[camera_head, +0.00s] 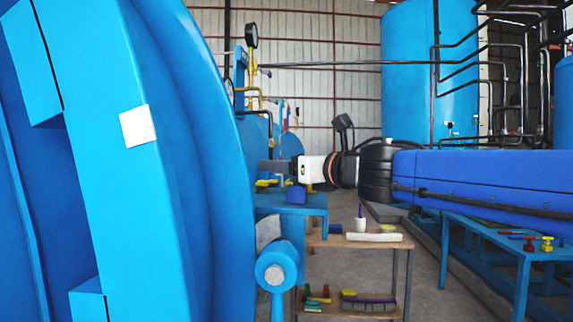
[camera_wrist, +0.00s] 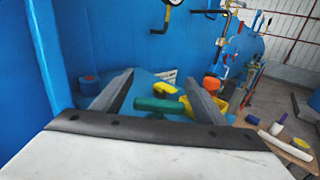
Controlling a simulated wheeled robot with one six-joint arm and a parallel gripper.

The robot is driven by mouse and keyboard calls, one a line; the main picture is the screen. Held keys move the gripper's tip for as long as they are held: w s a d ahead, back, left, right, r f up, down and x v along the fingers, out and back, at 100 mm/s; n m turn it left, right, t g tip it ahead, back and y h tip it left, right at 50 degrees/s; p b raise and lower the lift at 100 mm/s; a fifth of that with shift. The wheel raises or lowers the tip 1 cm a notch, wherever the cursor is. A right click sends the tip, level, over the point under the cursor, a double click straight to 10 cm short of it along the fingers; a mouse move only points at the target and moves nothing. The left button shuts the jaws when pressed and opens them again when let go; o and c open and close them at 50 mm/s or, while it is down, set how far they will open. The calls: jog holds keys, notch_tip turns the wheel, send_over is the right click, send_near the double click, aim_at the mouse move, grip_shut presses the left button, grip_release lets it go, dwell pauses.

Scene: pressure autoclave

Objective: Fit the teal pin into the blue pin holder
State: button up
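In the wrist view a dark green-teal pin (camera_wrist: 160,105) lies on the blue platform between and below my gripper's fingers. My gripper (camera_wrist: 158,80) is open, its two grey fingers wide apart with a gap to the pin on each side. In the head view my gripper (camera_head: 268,167) is above the blue platform, pointing left, and the pin cannot be made out there. A short blue cylinder with a reddish inside, which looks like the blue pin holder (camera_wrist: 88,85), stands left of the left finger. A blue cylinder (camera_head: 297,194) also stands on the platform in the head view.
A yellow piece (camera_wrist: 166,89) lies just beyond the teal pin, with a yellow container (camera_wrist: 187,106) and an orange-red piece (camera_wrist: 211,84) near the right finger. The large blue autoclave door (camera_head: 165,150) is close on the left. A wooden shelf (camera_head: 350,243) stands lower down.

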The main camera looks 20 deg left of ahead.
dwell(0.3)
jog(key=v, duration=1.7)
jog(key=shift+s+d, duration=0.15)
jog(key=shift+s, duration=0.05)
